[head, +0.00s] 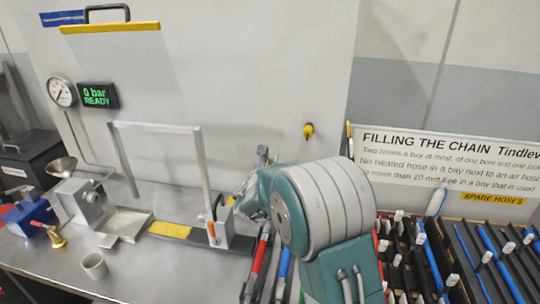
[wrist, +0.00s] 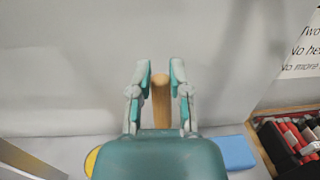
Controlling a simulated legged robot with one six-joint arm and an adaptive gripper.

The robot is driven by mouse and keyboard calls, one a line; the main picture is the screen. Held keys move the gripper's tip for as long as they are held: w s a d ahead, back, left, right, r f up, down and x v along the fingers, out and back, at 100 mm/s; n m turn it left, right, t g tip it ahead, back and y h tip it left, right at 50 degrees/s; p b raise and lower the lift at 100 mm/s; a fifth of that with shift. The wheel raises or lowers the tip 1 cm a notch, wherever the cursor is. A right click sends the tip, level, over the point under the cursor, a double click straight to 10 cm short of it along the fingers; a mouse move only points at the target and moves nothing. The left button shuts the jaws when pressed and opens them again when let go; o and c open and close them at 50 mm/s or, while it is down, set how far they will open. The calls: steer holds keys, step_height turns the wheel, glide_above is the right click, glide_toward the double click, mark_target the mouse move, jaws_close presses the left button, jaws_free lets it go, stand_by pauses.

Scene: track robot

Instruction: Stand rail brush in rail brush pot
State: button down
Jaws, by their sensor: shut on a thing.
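My gripper (wrist: 161,72) is shut on a light brown wooden handle, the rail brush (wrist: 161,100), which stands roughly upright between the two fingers in the wrist view. The brush's lower end is hidden behind my wrist. In the head view my gripper (head: 246,199) shows only partly, left of my large arm joint, and the brush cannot be made out clearly there. A small grey open cup (head: 94,266), which looks like the rail brush pot, stands upright on the bench at the front left, well apart from my gripper.
A metal frame (head: 204,172) with a base stands between the cup and my gripper. A metal tray (head: 126,223), a brass fitting (head: 56,238) and a blue vise-like tool (head: 30,217) are at the left. Racks of hoses (head: 470,262) fill the right.

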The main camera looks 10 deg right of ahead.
steer(key=shift+f, duration=1.35)
steer(key=c, duration=0.5)
jaws_free()
steer(key=shift+s, duration=0.1)
steer(key=v, duration=1.2)
steer(key=shift+f, duration=0.15)
